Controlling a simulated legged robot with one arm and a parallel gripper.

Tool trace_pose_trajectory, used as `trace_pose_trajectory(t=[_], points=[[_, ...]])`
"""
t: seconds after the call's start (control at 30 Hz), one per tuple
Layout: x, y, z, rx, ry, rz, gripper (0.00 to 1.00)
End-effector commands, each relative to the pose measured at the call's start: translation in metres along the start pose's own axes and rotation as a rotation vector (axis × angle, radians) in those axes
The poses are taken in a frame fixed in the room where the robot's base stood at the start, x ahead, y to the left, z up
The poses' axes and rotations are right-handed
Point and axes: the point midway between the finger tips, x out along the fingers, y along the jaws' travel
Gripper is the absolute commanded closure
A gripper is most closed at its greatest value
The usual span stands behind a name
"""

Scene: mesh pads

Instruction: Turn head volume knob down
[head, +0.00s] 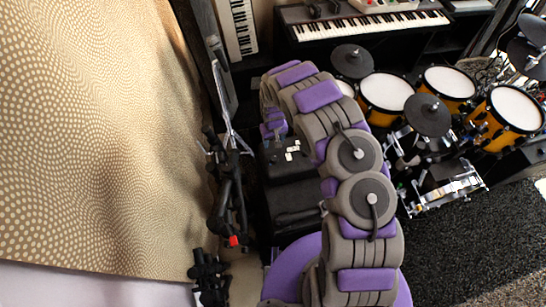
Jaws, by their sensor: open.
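A black amplifier-like box (284,166) stands left of the middle in the head view, with small white marks (292,150) on its top. I cannot make out which part is the volume knob. My grey and purple arm arches up from the bottom and bends over toward the box. My gripper (273,130) is at the arm's far end, small and partly hidden, just behind the box's far edge in the picture. It is open. I see nothing held in it, and I cannot tell whether it touches the box.
A black stand (232,190) with clamps is close on the left, beside a dotted tan curtain (90,130). An electronic drum kit (428,115) stands right. A keyboard (365,28) is at the back. Dark carpet (440,245) is clear at lower right.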

Motion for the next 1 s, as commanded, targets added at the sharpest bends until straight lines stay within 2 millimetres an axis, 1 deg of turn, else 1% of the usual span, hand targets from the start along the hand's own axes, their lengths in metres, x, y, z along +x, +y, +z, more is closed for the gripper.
trace_pose_trajectory(t=[0.03,0.1,0.3,0.53,0.6,0.73,0.83,1.0], points=[[0.015,0.0,0.002,0.0,-0.004,-0.002,0.41],[0.03,-0.001,0.003,0.0,-0.005,-0.002,0.41],[0.07,-0.001,0.002,-0.001,-0.004,-0.003,0.41],[0.111,-0.001,0.003,0.0,-0.006,-0.002,0.41],[0.12,-0.001,0.003,0.0,-0.005,-0.002,0.41],[0.13,-0.001,0.001,-0.001,-0.002,0.0,0.41],[0.134,-0.001,0.001,0.0,-0.002,0.0,0.41],[0.136,0.0,0.001,-0.001,-0.002,0.0,0.41]])
